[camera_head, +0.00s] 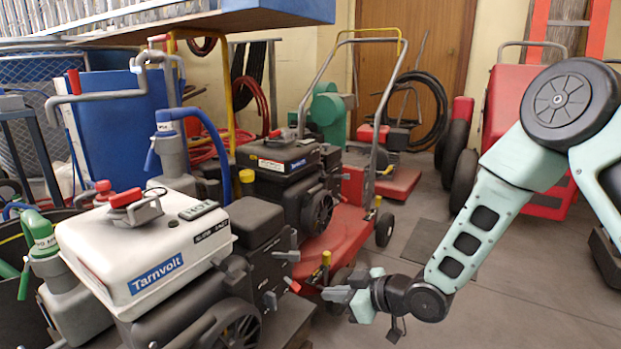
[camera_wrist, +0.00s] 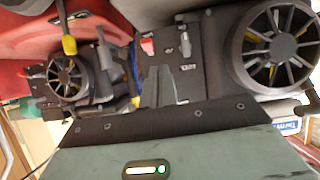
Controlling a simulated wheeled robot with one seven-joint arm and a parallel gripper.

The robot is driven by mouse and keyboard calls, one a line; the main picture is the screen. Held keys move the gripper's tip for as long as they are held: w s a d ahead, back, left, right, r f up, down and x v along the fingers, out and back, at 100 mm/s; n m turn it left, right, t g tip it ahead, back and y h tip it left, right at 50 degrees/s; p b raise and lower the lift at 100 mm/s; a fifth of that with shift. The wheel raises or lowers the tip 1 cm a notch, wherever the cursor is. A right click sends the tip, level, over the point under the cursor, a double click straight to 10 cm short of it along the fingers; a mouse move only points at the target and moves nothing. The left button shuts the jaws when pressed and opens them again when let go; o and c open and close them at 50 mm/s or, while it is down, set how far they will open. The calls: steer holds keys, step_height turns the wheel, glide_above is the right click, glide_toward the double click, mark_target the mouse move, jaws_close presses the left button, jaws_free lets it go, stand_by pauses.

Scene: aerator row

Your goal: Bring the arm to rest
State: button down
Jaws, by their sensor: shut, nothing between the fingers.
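My gripper (camera_head: 338,294) is at the end of the pale green arm, low in the right half of the head view. Its fingers are shut with nothing between them and point left. They are close to the side of a black engine with a white Tarnvolt cover (camera_head: 150,255); I cannot tell whether they touch it. In the wrist view my gripper's dark fingers (camera_wrist: 158,88) show in front of the engine's black side. The arm reaches out from the right, bent at the elbow.
A red wheeled machine (camera_head: 345,235) stands behind the gripper, with a second black Tarnvolt engine (camera_head: 285,165) beside it. A red cart (camera_head: 520,110) stands at the back right. Grey floor (camera_head: 510,290) is open below and right of the arm. A blue-edged shelf (camera_head: 270,12) overhangs the upper left.

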steer(key=s+d+r+m+g+h+p, duration=0.1)
steer(key=s+d+r+g+h+p, duration=0.15)
steer(key=s+r, duration=0.65)
steer(key=s+d+r+m+g+h+p, duration=0.2)
steer(key=s+d+r+h+p, duration=0.15)
steer(key=s+r, duration=0.55)
steer(key=s+d+r+m+g+h+p, duration=0.1)
steer(key=s+d+r+g+h+p, duration=0.2)
steer(key=s+r, duration=0.7)
step_height(320, 180, up, 34)
steer(key=s+h+p, duration=0.1)
steer(key=s+p, duration=0.1)
steer(key=p, duration=3.6)
steer(key=shift+s+a+t+p, duration=0.15)
steer(key=shift+t+p, duration=0.2)
